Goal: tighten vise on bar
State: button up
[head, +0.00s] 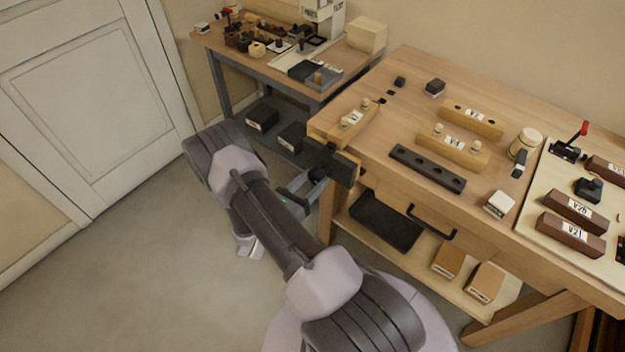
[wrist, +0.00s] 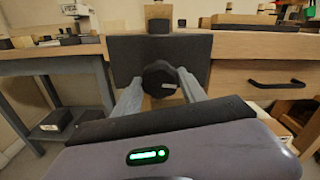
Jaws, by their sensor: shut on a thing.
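The vise (head: 335,165) is at the bench's front left corner, its dark jaw plate facing me. The jaw plate also fills the middle of the wrist view (wrist: 125,60). A dark round knob (wrist: 158,75) with a pale mark sticks out from the plate. My gripper (wrist: 160,90) is shut on this knob, one finger on each side; in the head view my gripper (head: 308,182) meets the vise front. A labelled light wooden bar (head: 344,128) with two round pegs lies just behind the jaw plate. I cannot tell whether the jaws touch it.
The workbench (head: 385,135) holds wooden bars V4 (head: 452,150) and V5 (head: 470,122), a dark drilled strip (head: 427,168) and a mallet (head: 524,145). A drawer handle (head: 432,222) juts out right of the vise. A second bench (head: 225,48) stands behind left. The floor at left is clear.

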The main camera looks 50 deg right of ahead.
jog(key=m, duration=0.2)
jog(key=shift+m, duration=0.4)
jog(key=m+b, duration=0.1)
jog(key=m, duration=0.2)
jog(key=shift+d+m, duration=0.1)
jog(key=shift+m, duration=0.2)
jog(key=shift+f+m+b, duration=0.1)
jog(key=shift+m+b, duration=0.3)
jog(key=shift+m, duration=1.3)
jog(key=m+b, duration=0.1)
jog(key=m, duration=0.2)
jog(key=shift+d+m, duration=0.1)
jog(key=shift+m, duration=0.2)
